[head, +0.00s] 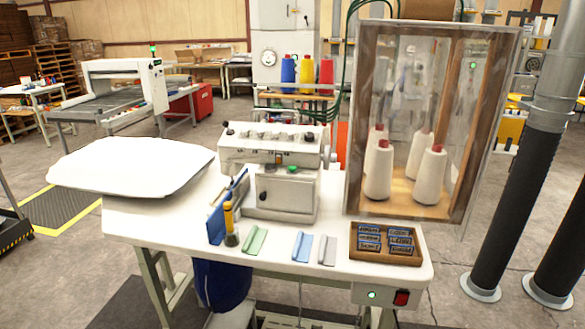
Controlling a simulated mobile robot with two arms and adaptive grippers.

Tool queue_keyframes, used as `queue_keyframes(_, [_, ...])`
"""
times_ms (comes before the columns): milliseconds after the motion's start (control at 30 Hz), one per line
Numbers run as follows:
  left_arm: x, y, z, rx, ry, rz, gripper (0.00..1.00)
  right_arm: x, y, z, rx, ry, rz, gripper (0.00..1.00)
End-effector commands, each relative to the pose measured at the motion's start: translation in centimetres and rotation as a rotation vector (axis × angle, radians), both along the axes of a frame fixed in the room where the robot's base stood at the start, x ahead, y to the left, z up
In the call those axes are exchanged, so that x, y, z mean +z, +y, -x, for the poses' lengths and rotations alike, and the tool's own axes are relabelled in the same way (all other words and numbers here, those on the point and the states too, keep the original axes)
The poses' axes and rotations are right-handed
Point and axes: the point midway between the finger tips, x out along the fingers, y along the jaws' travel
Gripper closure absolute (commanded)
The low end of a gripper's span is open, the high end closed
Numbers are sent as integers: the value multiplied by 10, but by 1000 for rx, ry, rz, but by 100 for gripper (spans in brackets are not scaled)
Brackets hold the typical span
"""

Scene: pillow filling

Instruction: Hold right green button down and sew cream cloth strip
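A white sewing machine (270,172) stands in the middle of a white table. A green button (292,169) is on its front, at the right. A second lit green button (372,294) sits on the control panel under the table's right front edge, beside a red switch (401,298). A large cream-white cloth piece (130,166), pillow-shaped, lies flat at the table's left and overhangs its edge. I cannot make out a separate cream strip. Neither of my grippers is in view.
Green (255,240), blue (302,247) and grey (327,250) small pieces lie along the front of the table (165,222). A wooden tray (387,257) of labelled items is at the right. Behind it stands a clear-fronted cabinet (360,110) with thread cones (378,172).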

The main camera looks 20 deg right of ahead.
Motion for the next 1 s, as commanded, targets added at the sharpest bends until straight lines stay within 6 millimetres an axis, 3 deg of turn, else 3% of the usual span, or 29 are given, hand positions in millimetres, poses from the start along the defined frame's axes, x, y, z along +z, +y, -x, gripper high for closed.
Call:
queue_keyframes(67, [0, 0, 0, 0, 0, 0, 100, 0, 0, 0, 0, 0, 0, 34])
queue_keyframes(567, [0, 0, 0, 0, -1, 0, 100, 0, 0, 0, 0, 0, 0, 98])
queue_keyframes(1000, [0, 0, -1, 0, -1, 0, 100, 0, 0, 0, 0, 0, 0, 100])
